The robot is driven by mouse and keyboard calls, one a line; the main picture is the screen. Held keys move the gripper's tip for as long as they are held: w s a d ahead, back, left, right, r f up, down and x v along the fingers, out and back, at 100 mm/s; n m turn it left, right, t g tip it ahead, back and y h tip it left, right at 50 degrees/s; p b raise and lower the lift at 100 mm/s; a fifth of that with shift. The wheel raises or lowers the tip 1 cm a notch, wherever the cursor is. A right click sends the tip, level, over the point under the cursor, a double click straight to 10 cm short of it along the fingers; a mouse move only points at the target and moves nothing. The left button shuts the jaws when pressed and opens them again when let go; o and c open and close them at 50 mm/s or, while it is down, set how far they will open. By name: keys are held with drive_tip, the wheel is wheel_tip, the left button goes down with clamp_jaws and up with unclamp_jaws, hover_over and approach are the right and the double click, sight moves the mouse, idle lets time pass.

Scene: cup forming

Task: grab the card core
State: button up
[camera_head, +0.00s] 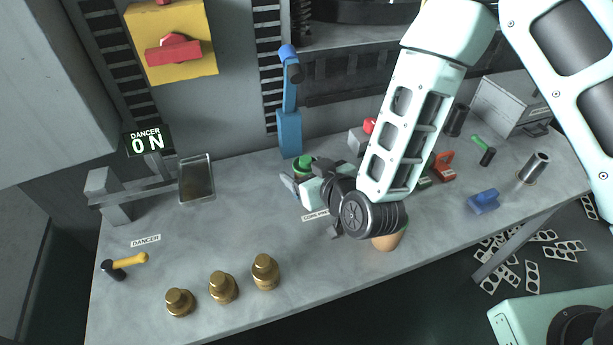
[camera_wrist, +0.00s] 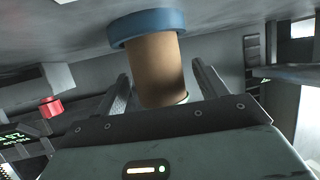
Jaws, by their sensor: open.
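The card core seems to be the brown cylinder (camera_wrist: 152,72) in the wrist view, with a blue ring (camera_wrist: 147,28) around its end at the top of the picture. My gripper (camera_wrist: 160,78) is open, with one finger on each side of the cylinder. Visible gaps separate the fingers from its sides. In the head view my gripper (camera_head: 290,185) is low over the middle of the bench, pointing left. I cannot clearly make out the brown cylinder between the fingers there. A tan round object (camera_head: 388,242) is partly hidden behind my wrist; I cannot tell what it is.
A green-topped object (camera_head: 303,166) and a blue upright tool (camera_head: 289,130) stand behind my gripper. Several brass stepped pieces (camera_head: 223,287) stand along the front edge. A yellow-handled hammer (camera_head: 125,265) lies at left. A blue block (camera_head: 483,201) sits at right.

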drive_tip(key=shift+x, duration=1)
drive_tip(key=c, duration=1.1)
drive_tip(key=shift+o, duration=0.2)
